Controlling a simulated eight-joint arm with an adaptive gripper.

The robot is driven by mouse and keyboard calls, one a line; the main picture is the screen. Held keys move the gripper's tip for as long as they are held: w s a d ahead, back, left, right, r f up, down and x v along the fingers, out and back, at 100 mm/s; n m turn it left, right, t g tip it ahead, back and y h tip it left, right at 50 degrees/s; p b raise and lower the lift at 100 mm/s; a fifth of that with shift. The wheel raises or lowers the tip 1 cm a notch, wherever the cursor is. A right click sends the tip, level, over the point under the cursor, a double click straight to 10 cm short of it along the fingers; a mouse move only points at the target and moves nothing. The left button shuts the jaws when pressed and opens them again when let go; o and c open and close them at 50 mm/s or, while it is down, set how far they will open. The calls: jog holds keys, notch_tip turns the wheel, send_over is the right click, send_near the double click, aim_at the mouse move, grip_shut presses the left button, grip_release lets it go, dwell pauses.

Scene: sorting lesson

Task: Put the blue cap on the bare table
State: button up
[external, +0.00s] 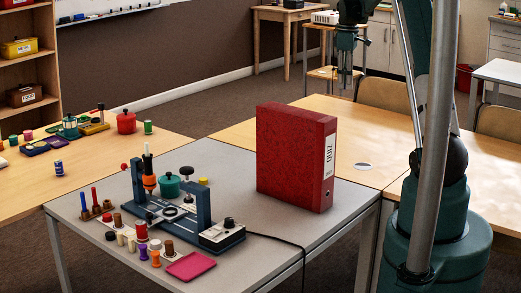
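I cannot pick out the blue cap with certainty. A small blue cylinder (59,167) stands on the left wooden table. A blue rod (95,196) stands upright beside a red rod in a small rack on the grey table. My gripper (346,84) hangs at the top of the external view, pointing down, beyond and above the red binder. It appears apart from all the small objects. Its fingers are small and dark, so whether it is open or shut is unclear.
A tall red binder (290,158) stands on the grey table (285,225). A blue-framed device (165,217), a teal pot (169,186), several small cylinders and a pink tray (190,266) share it. A cable runs off its front edge. The right wooden table (350,135) is mostly clear.

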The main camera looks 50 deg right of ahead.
jog(key=s+d, duration=0.1)
send_over(347, 139)
notch_tip(347, 139, down, 11)
jog(key=shift+d+f, duration=0.1)
dwell(0.4)
jog(key=shift+f+b, duration=0.6)
jog(key=shift+f, duration=2.45)
jog(key=shift+f+b, duration=0.4)
jog(key=shift+f, duration=1.5)
jog(key=shift+f, duration=0.15)
jog(key=o, duration=0.6)
